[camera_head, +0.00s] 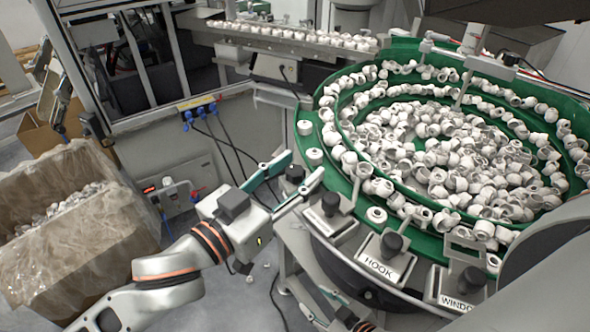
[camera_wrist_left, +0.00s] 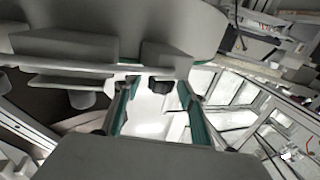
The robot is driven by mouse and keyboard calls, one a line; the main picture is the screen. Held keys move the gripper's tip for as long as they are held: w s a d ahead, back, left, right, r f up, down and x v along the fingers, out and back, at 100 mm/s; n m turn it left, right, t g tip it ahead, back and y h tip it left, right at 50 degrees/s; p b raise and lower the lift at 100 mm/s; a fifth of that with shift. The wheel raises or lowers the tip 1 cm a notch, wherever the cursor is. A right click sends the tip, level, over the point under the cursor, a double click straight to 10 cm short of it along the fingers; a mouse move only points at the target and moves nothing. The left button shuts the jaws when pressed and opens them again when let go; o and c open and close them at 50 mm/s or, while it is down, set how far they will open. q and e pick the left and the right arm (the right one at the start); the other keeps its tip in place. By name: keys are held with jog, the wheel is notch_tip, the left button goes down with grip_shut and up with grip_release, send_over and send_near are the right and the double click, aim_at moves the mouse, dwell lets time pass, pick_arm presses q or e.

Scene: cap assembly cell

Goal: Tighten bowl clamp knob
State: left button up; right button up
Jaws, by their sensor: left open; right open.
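A black clamp knob (camera_head: 295,173) stands at the left rim of the green bowl (camera_head: 306,130). My left gripper (camera_head: 306,165) is open, its fingertips spread on either side of this knob. In the left wrist view a dark knob (camera_wrist_left: 158,83) shows between the two open fingers (camera_wrist_left: 158,92), with clear room to both; I cannot tell the height gap. More black knobs stand along the front rim: one at the left plate (camera_head: 331,203), one at the HOOK plate (camera_head: 391,245), one at the WINDOW plate (camera_head: 472,280). My right gripper (camera_head: 312,287) is low, below the bowl's front edge, open and apart from the knobs.
The bowl holds many white caps (camera_head: 430,140). A track with a row of caps (camera_head: 300,38) runs at the back. A lined carton (camera_head: 80,235) stands at left. Cables and blue fittings (camera_head: 200,112) hang behind my left arm. The plates' brackets crowd the front rim.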

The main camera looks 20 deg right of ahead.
pick_arm(q)
jog(key=c, duration=1.1)
